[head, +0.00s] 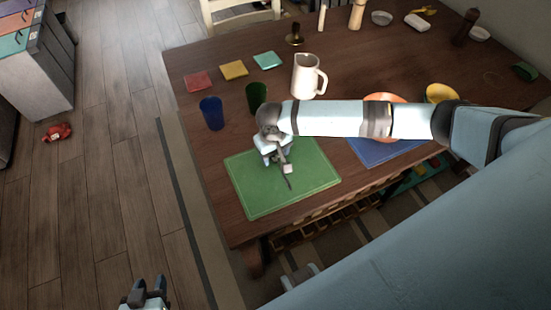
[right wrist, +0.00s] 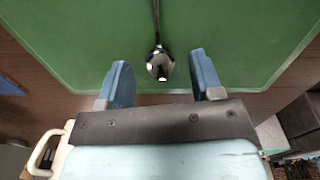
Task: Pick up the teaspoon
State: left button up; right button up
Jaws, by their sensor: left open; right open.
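The teaspoon (right wrist: 160,64) lies on the green placemat (head: 312,172). In the right wrist view it is dark and shiny, its bowl nearest me and its handle running up out of the frame. In the head view only a thin dark part of the teaspoon (head: 288,181) shows, beside my right gripper. My right gripper (head: 277,157) is open over the placemat. In the right wrist view its two blue fingers (right wrist: 161,75) stand either side of the bowl, apart from it. My left gripper (head: 148,286) is open and empty over the floor at the lower left.
A blue cup (head: 212,113), a green cup (head: 256,95) and a white pitcher (head: 305,77) stand beyond my right gripper. Red, yellow and green coasters (head: 266,60) lie further back. A blue placemat (head: 375,153) with bowls is partly behind my right arm. Floor left of the table is mostly clear.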

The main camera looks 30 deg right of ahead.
jog(key=shift+f, duration=0.25)
jog(key=c, duration=1)
jog(key=shift+r, duration=0.1)
